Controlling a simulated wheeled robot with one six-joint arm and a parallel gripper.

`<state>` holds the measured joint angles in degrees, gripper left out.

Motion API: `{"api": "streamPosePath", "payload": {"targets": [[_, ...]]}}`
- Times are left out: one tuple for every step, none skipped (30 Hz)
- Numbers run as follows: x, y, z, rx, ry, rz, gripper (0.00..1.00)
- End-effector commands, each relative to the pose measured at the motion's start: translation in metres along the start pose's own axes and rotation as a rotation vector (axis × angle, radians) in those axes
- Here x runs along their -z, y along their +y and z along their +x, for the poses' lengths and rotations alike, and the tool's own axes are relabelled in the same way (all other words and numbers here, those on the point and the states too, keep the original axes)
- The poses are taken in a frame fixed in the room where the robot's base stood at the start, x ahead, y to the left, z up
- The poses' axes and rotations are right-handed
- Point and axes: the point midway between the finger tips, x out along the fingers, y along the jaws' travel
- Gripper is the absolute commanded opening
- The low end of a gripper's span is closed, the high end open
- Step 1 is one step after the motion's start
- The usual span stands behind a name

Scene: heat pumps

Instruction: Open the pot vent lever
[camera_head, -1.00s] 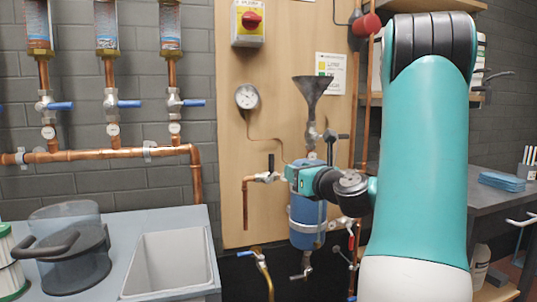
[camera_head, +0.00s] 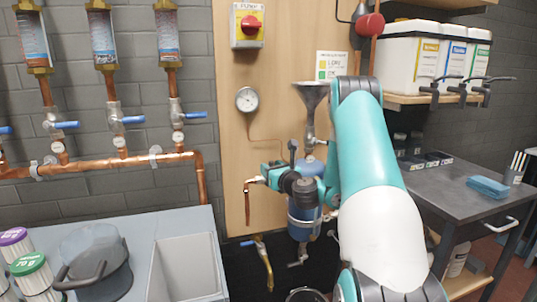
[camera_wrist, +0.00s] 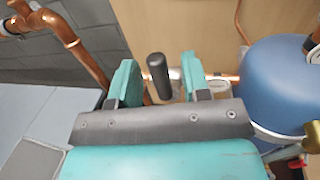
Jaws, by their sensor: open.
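The blue pot (camera_head: 304,217) hangs on the wooden panel below a grey funnel; its rounded blue top (camera_wrist: 278,82) fills the right of the wrist view. A black lever handle (camera_wrist: 158,75) stands upright on the pipe valve left of the pot. My gripper (camera_wrist: 158,78) is open, with one teal finger on each side of this handle and a visible gap to both. In the head view my gripper (camera_head: 263,178) is at the valve left of the pot and hides most of the lever. Whether the handle lies fully between the fingertips in depth, I cannot tell.
A copper outlet pipe (camera_head: 247,205) bends down left of my gripper. The funnel (camera_head: 311,97) and another dark lever (camera_head: 293,150) are above the pot. A grey sink (camera_head: 185,268) and a dark lidded container (camera_head: 93,262) are at the lower left.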

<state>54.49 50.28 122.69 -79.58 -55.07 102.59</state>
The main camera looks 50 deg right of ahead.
Motion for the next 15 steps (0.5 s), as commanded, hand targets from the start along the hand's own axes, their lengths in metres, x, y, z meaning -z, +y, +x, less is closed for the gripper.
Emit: {"api": "streamPosePath", "payload": {"targets": [[-0.004,0.001,0.008,-0.003,-0.002,-0.004,0.43],[-0.004,0.001,0.012,-0.003,-0.003,-0.003,0.43],[-0.003,0.001,0.015,-0.002,-0.002,-0.003,0.43],[-0.003,0.0,0.018,-0.001,-0.003,-0.003,0.43],[-0.002,0.0,0.02,0.0,-0.002,-0.002,0.43],[-0.002,0.0,0.022,0.0,-0.003,-0.002,0.43],[-0.001,0.0,0.023,0.0,-0.003,-0.002,0.43],[-0.001,0.0,0.024,0.001,-0.003,-0.001,0.43],[-0.001,0.0,0.024,0.001,-0.002,-0.001,0.43],[0.0,0.0,0.024,0.001,-0.002,-0.001,0.43],[0.0,0.0,0.024,0.001,-0.002,-0.001,0.43],[0.0,0.0,0.024,0.001,-0.002,-0.001,0.43],[0.0,-0.001,0.024,0.001,-0.002,-0.001,0.43],[0.0,-0.001,0.024,0.001,-0.002,-0.001,0.43],[0.0,-0.001,0.024,0.001,-0.002,-0.001,0.43]]}}
